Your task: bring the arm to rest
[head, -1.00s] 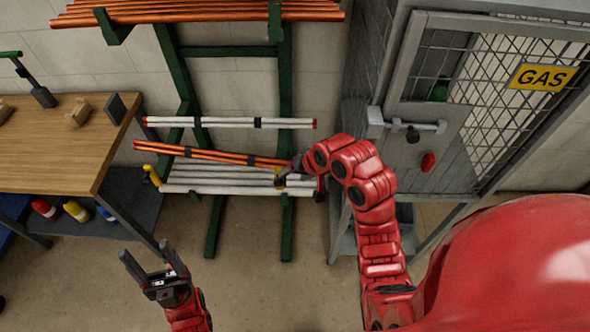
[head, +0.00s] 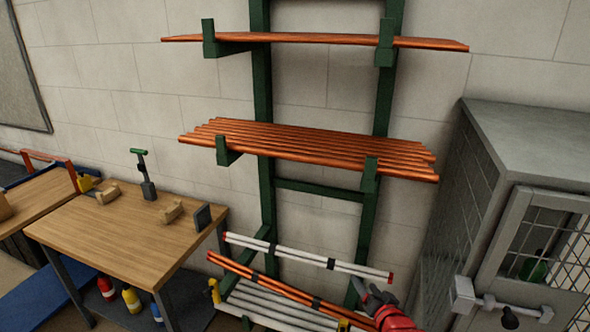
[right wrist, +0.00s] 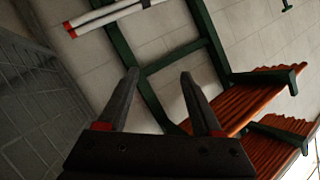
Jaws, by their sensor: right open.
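My right gripper (head: 372,293) is at the bottom of the head view, in front of the lower part of the green pipe rack (head: 262,110). In the right wrist view its two dark fingers (right wrist: 160,95) stand apart with nothing between them. The rack's green frame and copper pipes (right wrist: 245,105) lie beyond the fingers there. Most of the right arm is below the head view's edge; only a red part near the wrist shows. My left gripper is out of view.
White pipes (head: 305,258) and orange pipes (head: 270,285) lie low on the rack, close to my right gripper. More copper pipes (head: 300,145) lie on higher arms. A grey mesh cage (head: 520,140) stands at right, a wooden workbench (head: 120,235) at left.

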